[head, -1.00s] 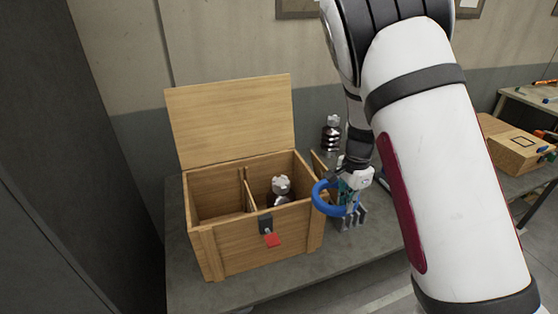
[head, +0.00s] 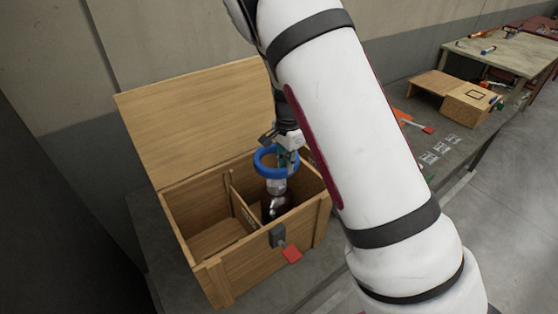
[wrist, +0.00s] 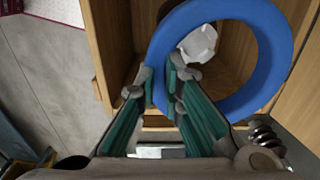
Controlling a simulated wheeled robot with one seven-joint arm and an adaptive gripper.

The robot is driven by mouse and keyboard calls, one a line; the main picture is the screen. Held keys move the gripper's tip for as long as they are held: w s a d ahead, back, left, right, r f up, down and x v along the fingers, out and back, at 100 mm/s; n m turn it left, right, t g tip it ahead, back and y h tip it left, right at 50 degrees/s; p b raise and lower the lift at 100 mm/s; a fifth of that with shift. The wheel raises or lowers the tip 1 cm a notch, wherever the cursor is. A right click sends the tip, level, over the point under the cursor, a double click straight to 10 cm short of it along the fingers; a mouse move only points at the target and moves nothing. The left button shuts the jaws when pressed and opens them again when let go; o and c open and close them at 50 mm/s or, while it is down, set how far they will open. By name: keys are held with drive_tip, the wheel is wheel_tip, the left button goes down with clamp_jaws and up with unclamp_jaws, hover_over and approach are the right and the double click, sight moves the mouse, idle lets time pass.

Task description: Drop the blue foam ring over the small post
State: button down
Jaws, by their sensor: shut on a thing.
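The blue foam ring (head: 260,170) is held at its edge by my gripper (head: 285,156), over the right compartment of the wooden box. A dark post (head: 275,205) with a pale top stands in that compartment, below the ring. In the wrist view the ring (wrist: 280,50) sits between my gripper's fingertips (wrist: 160,82), its far part reaching out to the right. The post's pale faceted top (wrist: 198,43) shows through the ring's opening, left of its middle. The ring appears above the post; I cannot tell whether they touch.
The wooden box (head: 238,277) has its lid (head: 195,115) raised at the back and a divider (head: 240,208) inside. Its left compartment looks empty. A smaller wooden box (head: 470,104) is farther right on the grey table.

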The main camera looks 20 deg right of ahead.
idle(0.3)
wheel_tip(320, 180, down, 6)
drive_tip(key=b, duration=0.1)
drive_tip(key=shift+b, duration=0.3)
idle(0.4)
drive_tip(key=shift+f, duration=0.1)
drive_tip(key=c, duration=1.6)
unclamp_jaws()
drive_tip(key=shift+c, duration=0.2)
wheel_tip(320, 180, up, 11)
drive_tip(key=shift+r, duration=0.5)
